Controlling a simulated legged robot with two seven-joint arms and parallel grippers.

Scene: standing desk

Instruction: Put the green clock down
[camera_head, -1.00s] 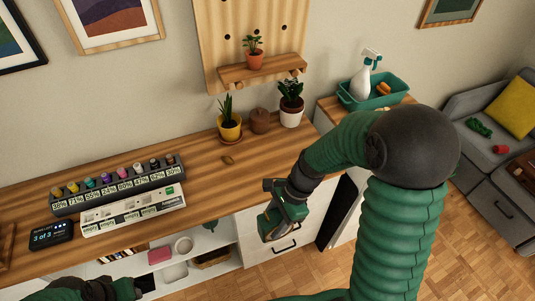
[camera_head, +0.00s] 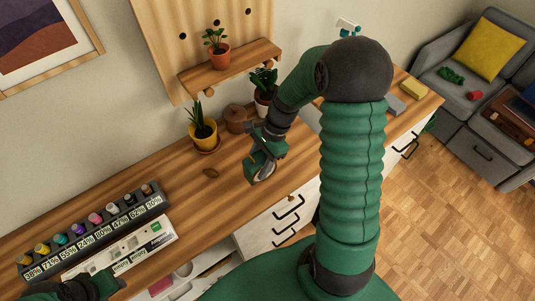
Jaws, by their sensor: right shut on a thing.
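My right gripper (camera_head: 262,172) is over the front part of the wooden desk (camera_head: 190,217), right of the yellow pot. It is shut on a small rounded thing with a pale face, which I take for the green clock (camera_head: 266,173). The clock is mostly hidden by the fingers, and its green is hard to tell from my green gripper. I cannot tell whether it touches the desk top. My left gripper (camera_head: 98,287) is at the bottom left, by the front of the white tray; its fingers are not clear.
A yellow pot plant (camera_head: 203,132), a brown lidded pot (camera_head: 235,120) and a white pot plant (camera_head: 264,92) stand along the back. A dark rack of several bottles (camera_head: 95,232) and a white tray (camera_head: 130,247) are at left.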

